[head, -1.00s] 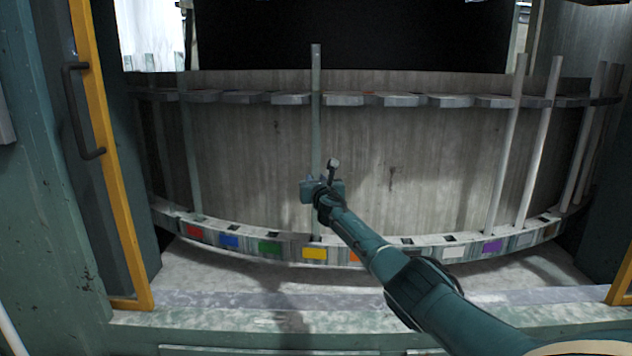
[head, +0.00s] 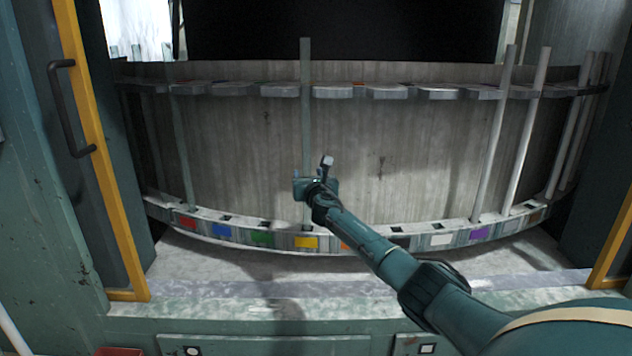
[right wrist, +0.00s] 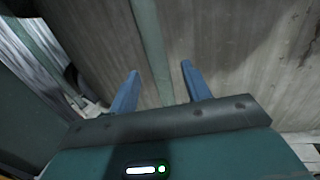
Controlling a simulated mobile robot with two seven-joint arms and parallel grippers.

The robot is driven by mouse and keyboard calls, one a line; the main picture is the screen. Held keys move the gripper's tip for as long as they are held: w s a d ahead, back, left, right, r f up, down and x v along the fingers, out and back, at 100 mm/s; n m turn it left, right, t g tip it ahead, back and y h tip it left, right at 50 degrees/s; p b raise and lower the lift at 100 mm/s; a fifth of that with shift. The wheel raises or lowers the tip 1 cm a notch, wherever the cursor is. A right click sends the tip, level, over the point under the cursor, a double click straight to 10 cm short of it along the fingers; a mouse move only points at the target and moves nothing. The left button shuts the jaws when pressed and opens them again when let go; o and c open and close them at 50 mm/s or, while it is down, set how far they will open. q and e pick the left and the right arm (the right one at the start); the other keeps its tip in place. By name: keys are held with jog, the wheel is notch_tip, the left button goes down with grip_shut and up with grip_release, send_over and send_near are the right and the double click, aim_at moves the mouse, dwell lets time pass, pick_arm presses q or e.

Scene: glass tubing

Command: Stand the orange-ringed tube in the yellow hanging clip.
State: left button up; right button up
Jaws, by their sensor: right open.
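A tall thin tube (head: 306,130) stands upright at the yellow-labelled place (head: 306,242) of the curved rack. Its foot is at the lower ledge and it passes the upper row of clips. An orange ring on it cannot be made out. My right gripper (head: 308,184) is at the tube's lower half. In the right wrist view its two blue fingers (right wrist: 159,75) are open, with the tube (right wrist: 152,50) running between them and gaps beside it. The upper clip's colour at the tube is not clear. My left gripper is not in view.
The lower ledge carries coloured labels, among them red (head: 187,222), blue (head: 222,230), green (head: 262,238) and purple (head: 479,233). Other tubes (head: 495,130) stand at the right and left. A yellow door frame with a handle (head: 72,110) bounds the left side.

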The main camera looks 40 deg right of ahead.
pick_arm(q)
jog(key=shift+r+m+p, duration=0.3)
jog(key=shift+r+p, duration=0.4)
jog(key=shift+p, duration=0.4)
pick_arm(e)
jog(key=v, duration=1)
jog(key=s+a+f+m+g+y+p, duration=0.25)
jog(key=s+a+f+m, duration=0.3)
jog(key=a+f, duration=0.35)
jog(key=s+a+f+m+g+y+p, duration=0.1)
jog(key=s+a+f+m+y, duration=0.3)
jog(key=s+a+f, duration=0.35)
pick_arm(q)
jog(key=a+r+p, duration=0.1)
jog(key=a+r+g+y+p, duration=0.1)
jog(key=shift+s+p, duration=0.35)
pick_arm(e)
jog(key=s+a+f+m+g+y, duration=0.1)
jog(key=s+a+m+y, duration=0.1)
jog(key=s+a+m, duration=0.5)
jog(key=s+a+f+m+g+y, duration=0.1)
jog(key=s+a+f+m+y, duration=0.1)
jog(key=s+a+m, duration=0.6)
jog(key=s+m, duration=0.3)
jog(key=s, duration=0.3)
jog(key=shift+s+a+f+m, duration=0.15)
jog(key=shift+s+a+m, duration=0.1)
jog(key=shift+m, duration=0.1)
